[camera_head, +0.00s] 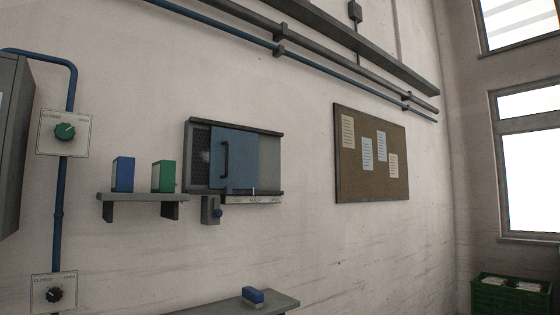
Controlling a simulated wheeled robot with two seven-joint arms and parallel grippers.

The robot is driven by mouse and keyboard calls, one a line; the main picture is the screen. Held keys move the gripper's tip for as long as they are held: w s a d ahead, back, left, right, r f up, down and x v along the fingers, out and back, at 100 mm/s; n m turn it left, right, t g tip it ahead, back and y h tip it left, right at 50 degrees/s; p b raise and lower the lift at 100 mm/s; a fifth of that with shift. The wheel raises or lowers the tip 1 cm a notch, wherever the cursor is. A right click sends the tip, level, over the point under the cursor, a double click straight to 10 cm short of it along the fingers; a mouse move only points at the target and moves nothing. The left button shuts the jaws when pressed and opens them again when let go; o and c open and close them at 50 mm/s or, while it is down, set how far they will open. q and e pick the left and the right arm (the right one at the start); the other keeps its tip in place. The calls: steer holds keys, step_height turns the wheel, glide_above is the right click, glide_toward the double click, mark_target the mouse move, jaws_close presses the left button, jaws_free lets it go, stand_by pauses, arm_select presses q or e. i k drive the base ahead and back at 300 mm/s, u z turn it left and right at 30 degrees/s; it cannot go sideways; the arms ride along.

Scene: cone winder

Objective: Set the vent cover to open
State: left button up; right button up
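The vent cover (236,172) is a blue sliding panel with a dark upright handle (225,158). It sits in a dark-railed frame (235,125) on the wall. It stands about mid-frame: a dark grille (199,153) shows to its left and a plain grey panel (269,165) to its right. A pale label strip (253,200) with small marks, too small to read, runs under the frame's right part, with a thin pointer at the cover's lower edge. Neither of my grippers is in view.
A shelf (142,197) with a blue box (123,174) and a green box (163,176) is left of the frame. A small blue knob (218,213) is below. Two dials, green (65,131) and black (54,295), are at left. A lower shelf (272,305) holds a blue block (253,296).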

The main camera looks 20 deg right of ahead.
mark_target(233, 153)
steer(key=z, duration=0.45)
steer(key=i, duration=1)
